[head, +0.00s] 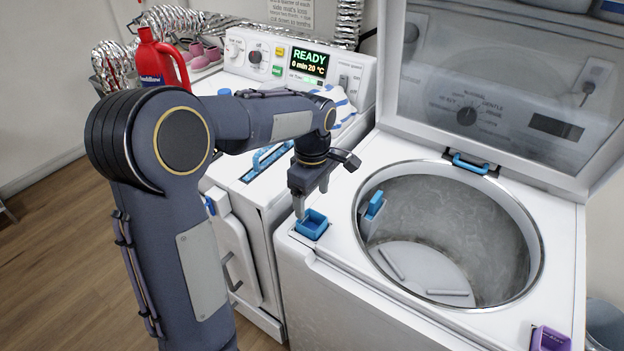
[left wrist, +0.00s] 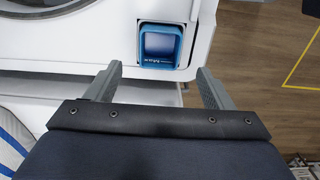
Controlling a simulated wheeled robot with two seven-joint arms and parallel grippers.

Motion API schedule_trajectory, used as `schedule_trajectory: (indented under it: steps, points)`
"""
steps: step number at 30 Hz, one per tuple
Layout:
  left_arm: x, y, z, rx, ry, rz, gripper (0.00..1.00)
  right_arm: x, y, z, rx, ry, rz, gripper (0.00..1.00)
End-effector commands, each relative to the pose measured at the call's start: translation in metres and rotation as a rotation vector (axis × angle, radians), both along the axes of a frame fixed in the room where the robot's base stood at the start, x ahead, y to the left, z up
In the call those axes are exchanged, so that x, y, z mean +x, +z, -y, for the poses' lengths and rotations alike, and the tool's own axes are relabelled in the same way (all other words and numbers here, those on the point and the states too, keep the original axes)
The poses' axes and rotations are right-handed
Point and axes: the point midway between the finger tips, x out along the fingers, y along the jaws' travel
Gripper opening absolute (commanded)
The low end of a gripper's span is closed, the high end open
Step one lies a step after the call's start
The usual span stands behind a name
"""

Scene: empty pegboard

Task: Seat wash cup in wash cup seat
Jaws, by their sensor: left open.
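The blue wash cup (head: 312,226) is at the left corner of the open washer's top. The left wrist view shows the cup (left wrist: 145,60) upright in a dark square recess, the wash cup seat (left wrist: 183,68), with a pale inside and lettering on its near wall. How deep it sits cannot be told. My left gripper (head: 305,208) points down at the cup from just behind it in the head view. In the left wrist view its fingers (left wrist: 158,70) are apart with nothing between them, and the cup lies beyond the tips. My right gripper is not in view.
The drum opening (head: 450,235) is right of the cup, with another blue piece (head: 375,204) on its inner wall. The raised lid (head: 490,90) stands behind. A second machine (head: 262,185) is to the left. A purple holder (head: 550,338) is at the front right corner.

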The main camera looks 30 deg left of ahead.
Motion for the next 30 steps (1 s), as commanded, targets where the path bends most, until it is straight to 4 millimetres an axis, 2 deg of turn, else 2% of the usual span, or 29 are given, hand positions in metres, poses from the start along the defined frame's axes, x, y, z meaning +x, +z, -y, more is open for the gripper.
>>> schedule_trajectory:
  steps: [1,6,11,14,17,19,24,27,30]
  points:
    - [0.001,0.013,0.0,0.0,0.0,0.005,0.75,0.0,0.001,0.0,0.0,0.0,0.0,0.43]
    - [0.001,0.04,0.0,0.0,-0.001,0.003,0.75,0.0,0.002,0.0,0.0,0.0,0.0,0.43]
    - [-0.002,0.052,0.0,-0.006,-0.01,0.005,0.75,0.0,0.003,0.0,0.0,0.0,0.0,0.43]
    - [-0.018,0.058,-0.001,-0.046,-0.085,0.032,0.75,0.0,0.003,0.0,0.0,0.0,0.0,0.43]
    - [-0.051,0.064,0.002,-0.115,-0.255,0.105,0.75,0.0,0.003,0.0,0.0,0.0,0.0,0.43]
    - [-0.081,0.067,0.009,-0.158,-0.419,0.188,0.75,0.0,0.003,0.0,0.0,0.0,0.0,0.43]
    - [-0.154,0.063,0.036,-0.148,-0.837,0.425,0.75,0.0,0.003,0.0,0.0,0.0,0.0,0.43]
    - [-0.186,0.053,0.052,-0.084,-1.035,0.532,0.75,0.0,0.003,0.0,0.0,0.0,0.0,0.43]
    - [-0.207,0.041,0.063,-0.015,-1.178,0.598,0.75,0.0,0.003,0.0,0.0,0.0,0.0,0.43]
